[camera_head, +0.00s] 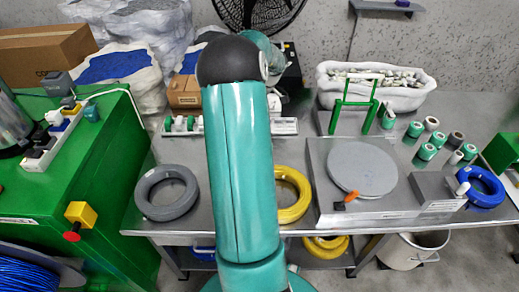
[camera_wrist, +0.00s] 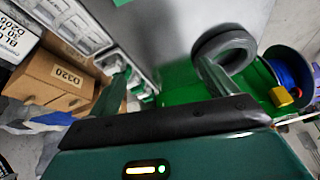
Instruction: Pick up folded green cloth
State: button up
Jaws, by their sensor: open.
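I cannot make out a folded green cloth for certain in either view. A small dark green patch (camera_wrist: 121,3) shows at the top edge of the wrist view, cut off and too small to identify. My gripper (camera_wrist: 165,78) is open in the wrist view, its two fingers spread wide with nothing seen held between them. It points over the grey metal table (camera_wrist: 165,35). In the head view my teal arm covers the middle of the table and hides my gripper.
A grey coil (camera_head: 167,192) and yellow coil (camera_head: 291,194) flank my arm. A grey machine with a round plate (camera_head: 362,170), green-and-white spools (camera_head: 427,151) and a blue coil (camera_head: 482,187) stand right. A green machine (camera_head: 75,170) stands left. Cardboard boxes (camera_wrist: 50,80) show in the wrist view.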

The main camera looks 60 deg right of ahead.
jog(key=s+d+f+n, duration=0.1)
jog(key=s+d+f, duration=0.7)
jog(key=x, duration=1.3)
jog(key=shift+w+a+f, duration=0.1)
jog(key=shift+f, duration=0.2)
jog(key=c, duration=1.1)
jog(key=shift+r, duration=0.1)
